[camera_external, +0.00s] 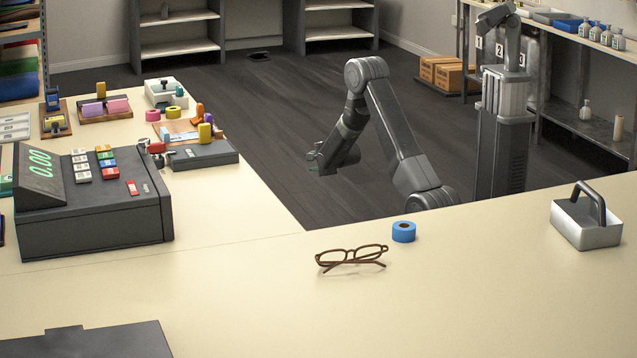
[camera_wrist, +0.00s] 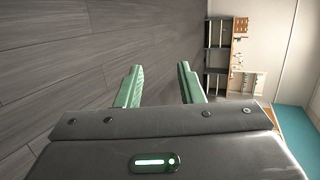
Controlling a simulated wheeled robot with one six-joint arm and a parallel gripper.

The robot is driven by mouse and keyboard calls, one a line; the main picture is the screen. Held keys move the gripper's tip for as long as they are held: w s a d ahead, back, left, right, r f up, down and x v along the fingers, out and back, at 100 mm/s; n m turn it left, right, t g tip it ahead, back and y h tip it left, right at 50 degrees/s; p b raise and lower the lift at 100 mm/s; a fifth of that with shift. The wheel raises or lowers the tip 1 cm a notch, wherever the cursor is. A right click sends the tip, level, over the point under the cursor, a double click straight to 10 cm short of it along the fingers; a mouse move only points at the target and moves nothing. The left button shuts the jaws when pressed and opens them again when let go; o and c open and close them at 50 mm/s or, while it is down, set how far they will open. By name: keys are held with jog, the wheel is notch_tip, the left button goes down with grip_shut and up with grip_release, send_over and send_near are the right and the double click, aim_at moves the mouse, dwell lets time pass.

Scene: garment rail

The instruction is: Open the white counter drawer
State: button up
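My gripper (camera_external: 314,158) hangs over the floor area behind the counter, near the inner edge of the left counter section. In the wrist view my gripper (camera_wrist: 160,84) shows two green fingers standing apart with nothing between them. The cream counter (camera_external: 240,300) runs across the front and up the left side. No white drawer front shows in either view; the counter faces toward my arm are hidden in the external view.
On the counter are a cash register (camera_external: 95,200), brown glasses (camera_external: 352,257), a blue tape roll (camera_external: 403,232) and a metal caddy (camera_external: 586,220). Shelves (camera_external: 180,30) stand at the back, cardboard boxes (camera_external: 447,75) at the right. The dark floor (camera_external: 270,130) between is clear.

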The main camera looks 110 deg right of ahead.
jog(key=w+a+r+n+t+y+b, duration=0.1)
jog(key=w+a+r+n+t+y, duration=0.15)
jog(key=w+n+t, duration=0.4)
jog(key=w+a+r+n+t+y+b, duration=0.1)
jog(key=w+a+r+t+b, duration=0.2)
jog(key=w, duration=0.7)
jog(key=w+a+r+n+t+y, duration=0.2)
jog(key=w+a+r+n+t, duration=0.15)
jog(key=w+t, duration=0.35)
jog(key=f+b+x, duration=0.1)
jog(key=b+x, duration=0.2)
jog(key=x, duration=1.1)
jog(key=shift+w+d+g+b, duration=0.15)
jog(key=shift+d+g+b, duration=0.2)
jog(key=shift+g, duration=0.1)
grip_shut()
